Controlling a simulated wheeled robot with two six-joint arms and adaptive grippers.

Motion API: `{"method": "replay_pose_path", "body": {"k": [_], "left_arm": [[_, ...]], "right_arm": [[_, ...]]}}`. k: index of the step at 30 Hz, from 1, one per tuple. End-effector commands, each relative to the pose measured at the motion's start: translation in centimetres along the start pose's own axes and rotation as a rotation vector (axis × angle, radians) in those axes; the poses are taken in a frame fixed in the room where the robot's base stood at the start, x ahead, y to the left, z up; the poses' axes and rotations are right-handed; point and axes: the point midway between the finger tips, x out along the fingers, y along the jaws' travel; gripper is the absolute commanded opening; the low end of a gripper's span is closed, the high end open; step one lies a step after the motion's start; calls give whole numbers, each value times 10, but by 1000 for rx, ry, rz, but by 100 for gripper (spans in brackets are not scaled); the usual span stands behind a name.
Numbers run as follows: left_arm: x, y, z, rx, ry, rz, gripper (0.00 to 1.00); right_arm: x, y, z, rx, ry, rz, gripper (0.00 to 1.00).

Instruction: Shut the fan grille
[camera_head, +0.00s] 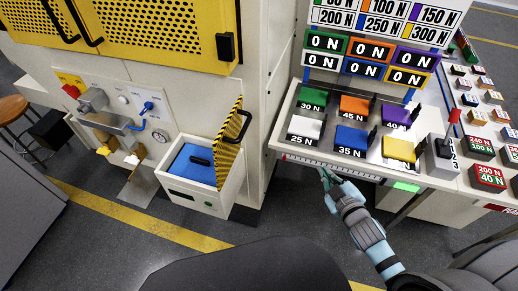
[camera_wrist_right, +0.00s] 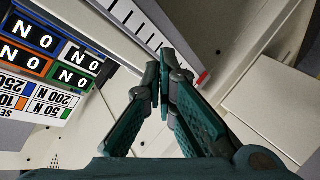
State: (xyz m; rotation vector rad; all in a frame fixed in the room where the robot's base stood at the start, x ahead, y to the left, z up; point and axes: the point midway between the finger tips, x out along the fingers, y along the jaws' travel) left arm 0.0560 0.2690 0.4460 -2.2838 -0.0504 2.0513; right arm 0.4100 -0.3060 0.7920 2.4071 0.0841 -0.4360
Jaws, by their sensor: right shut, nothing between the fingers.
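No part in view shows clearly as a fan grille. A yellow perforated panel (camera_head: 165,30) with black handles is at the top left in the head view, on the cream machine. My right gripper (camera_head: 326,176) is shut and empty, just below the front edge of the button console (camera_head: 320,152). In the right wrist view its fingertips (camera_wrist_right: 165,68) are together, close to a pale panel with a scale strip. My left gripper is not in view.
A white box (camera_head: 190,195) with a blue inside has a striped yellow-black flap (camera_head: 231,140) standing upright. A grey lever block (camera_head: 441,158) stands at the console's right. A stool (camera_head: 15,112) is at the far left. The floor before the machine is clear.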

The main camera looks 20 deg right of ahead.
Motion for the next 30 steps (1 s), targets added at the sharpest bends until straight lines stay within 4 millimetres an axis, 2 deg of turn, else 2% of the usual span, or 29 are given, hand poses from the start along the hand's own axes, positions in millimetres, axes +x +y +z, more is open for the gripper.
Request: {"method": "replay_pose_path", "body": {"k": [1,4,7,9,12,15,20,30], "left_arm": [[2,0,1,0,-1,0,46],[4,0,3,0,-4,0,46],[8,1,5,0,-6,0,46],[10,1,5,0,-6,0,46],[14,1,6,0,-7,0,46],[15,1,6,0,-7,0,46],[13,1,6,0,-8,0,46],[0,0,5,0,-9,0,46]], "right_arm": [[6,12,-17,-74,106,26,0],[6,30,-61,-237,353,73,0],[-6,36,-100,-410,614,100,0],[-22,34,-121,-529,796,105,0],[-50,26,-137,-672,1031,94,0],[-72,19,-142,-755,1187,76,0],[-78,13,-152,-779,1243,69,0],[-53,-9,-213,-772,1240,74,0]]}}
